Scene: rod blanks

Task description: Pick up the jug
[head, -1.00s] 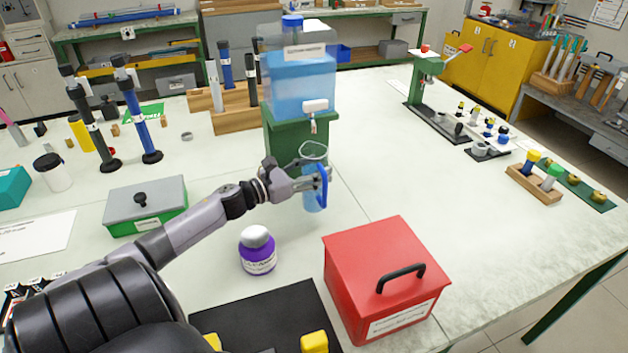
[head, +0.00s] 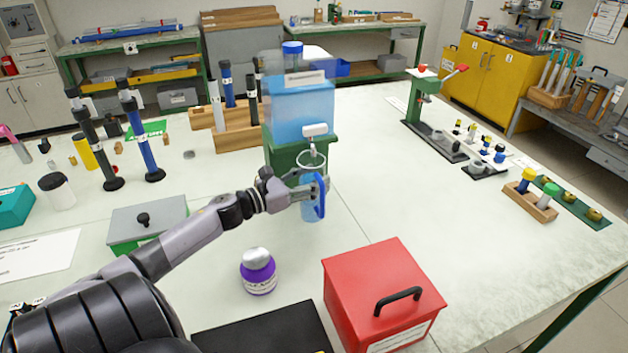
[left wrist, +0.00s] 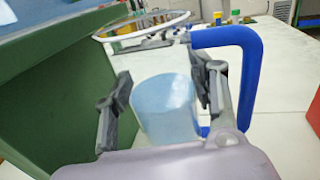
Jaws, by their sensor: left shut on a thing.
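The jug (head: 312,208) is clear with light blue in its lower part, a round rim and a blue handle. My left gripper (head: 308,187) is shut on its body, with the handle on the right. In the left wrist view the fingers (left wrist: 163,95) stand on either side of the jug (left wrist: 165,108), and its handle (left wrist: 252,75) is beyond the right finger. The jug is upright, just in front of the green stand (head: 283,157) and below the white tap (head: 314,130). The gap under it is hard to judge. My right gripper is not in view.
A blue water tank (head: 300,105) stands on the green stand. A purple bottle (head: 258,273) and a red box (head: 375,280) are nearer me. A grey-lidded green box (head: 145,222) is at left.

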